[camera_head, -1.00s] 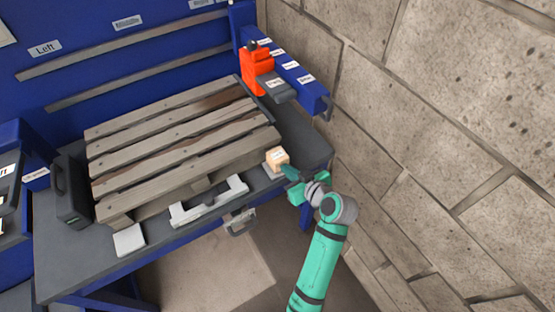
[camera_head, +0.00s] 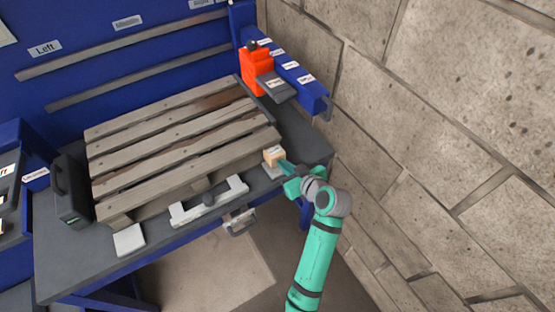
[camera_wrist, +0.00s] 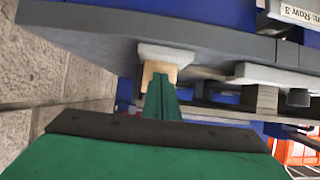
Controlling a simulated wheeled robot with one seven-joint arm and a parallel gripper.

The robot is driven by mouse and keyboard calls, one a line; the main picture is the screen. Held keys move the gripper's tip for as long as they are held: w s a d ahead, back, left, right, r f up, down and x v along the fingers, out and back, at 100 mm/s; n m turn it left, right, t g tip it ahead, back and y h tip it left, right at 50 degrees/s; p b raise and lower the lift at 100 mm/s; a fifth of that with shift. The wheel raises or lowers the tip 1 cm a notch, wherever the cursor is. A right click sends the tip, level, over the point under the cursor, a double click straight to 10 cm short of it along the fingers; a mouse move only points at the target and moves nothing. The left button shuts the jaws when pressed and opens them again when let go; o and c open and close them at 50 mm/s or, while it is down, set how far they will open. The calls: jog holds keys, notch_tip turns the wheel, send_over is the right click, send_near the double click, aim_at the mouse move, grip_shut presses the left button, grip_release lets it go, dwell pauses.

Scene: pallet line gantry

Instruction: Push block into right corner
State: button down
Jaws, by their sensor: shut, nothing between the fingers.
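The block (camera_head: 274,155) is a small light-wood cube with a pale label. It sits at the near right corner of the pallet, at the front of the dark table (camera_head: 300,140), on or beside a small grey pad (camera_head: 273,172). It also shows in the wrist view (camera_wrist: 158,71), partly hidden behind my fingertips. My gripper (camera_head: 286,167) is teal, shut and empty. Its tips are at the block's near right side, touching or very close; I cannot tell which. In the wrist view the shut fingers (camera_wrist: 160,95) point at the block.
A wooden pallet (camera_head: 180,145) fills most of the table. A white-grey bracket (camera_head: 208,203) lies along the front edge. An orange device (camera_head: 255,72) stands at the back right. A black case (camera_head: 70,190) stands at left. A stone wall (camera_head: 430,110) is on the right.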

aim_at(279, 158)
jog(key=shift+w+a, duration=0.65)
jog(key=shift+w, duration=0.25)
jog(key=shift+w+a, duration=0.6)
jog(key=shift+w, duration=0.25)
dwell(0.3)
jog(key=s+d, duration=0.3)
jog(key=s, duration=0.2)
jog(key=shift+d, duration=0.25)
dwell(0.4)
jog(key=s+d+r, duration=0.2)
jog(key=s+r, duration=0.1)
jog(key=r, duration=0.7)
jog(key=shift+d, duration=0.2)
dwell(0.5)
dwell(0.3)
